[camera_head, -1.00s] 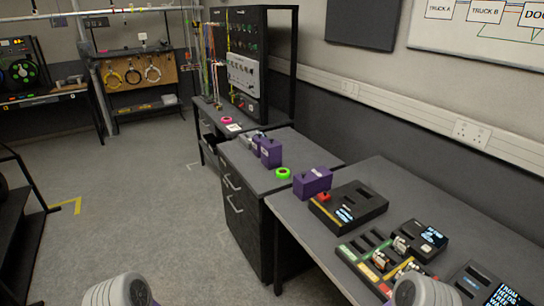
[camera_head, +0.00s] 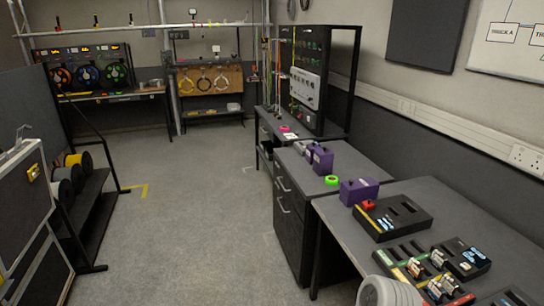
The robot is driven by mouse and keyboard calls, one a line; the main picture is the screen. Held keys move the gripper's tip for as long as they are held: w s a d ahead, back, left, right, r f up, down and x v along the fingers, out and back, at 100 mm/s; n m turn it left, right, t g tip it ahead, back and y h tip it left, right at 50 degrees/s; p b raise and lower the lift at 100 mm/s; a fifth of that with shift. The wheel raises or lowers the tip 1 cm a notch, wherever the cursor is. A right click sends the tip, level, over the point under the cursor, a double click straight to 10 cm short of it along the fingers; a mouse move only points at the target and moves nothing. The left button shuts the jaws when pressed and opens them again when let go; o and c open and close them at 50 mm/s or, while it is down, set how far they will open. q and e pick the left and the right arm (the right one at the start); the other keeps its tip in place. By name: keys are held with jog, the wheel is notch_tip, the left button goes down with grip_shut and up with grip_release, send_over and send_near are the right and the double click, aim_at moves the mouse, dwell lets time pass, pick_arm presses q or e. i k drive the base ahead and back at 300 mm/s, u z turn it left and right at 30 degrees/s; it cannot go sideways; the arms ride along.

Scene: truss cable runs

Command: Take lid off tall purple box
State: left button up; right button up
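Purple boxes stand on the worktops at the right. An upright purple box (camera_head: 322,159) stands on the middle drawer cabinet, with a smaller purple and grey item (camera_head: 309,148) close behind it. A wider purple box (camera_head: 358,191) stands at the left edge of the nearer bench. The boxes are small in view, and I cannot tell where lid and body meet. A pale rounded part of my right arm shows at the bottom edge. Neither gripper is in view.
A green tape roll (camera_head: 332,180) lies between the boxes. A red item and a black slotted case (camera_head: 393,217) sit beside the wider box. The near bench (camera_head: 440,207) also holds a parts tray. Grey floor (camera_head: 205,200) is open left of the drawers; a spool rack (camera_head: 90,215) stands left.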

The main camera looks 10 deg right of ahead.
aim_at(325, 151)
jog(key=u, duration=0.55)
jog(key=i, duration=0.6)
jog(key=z, duration=0.7)
jog(key=i, duration=1.35)
jog(key=z, duration=1.2)
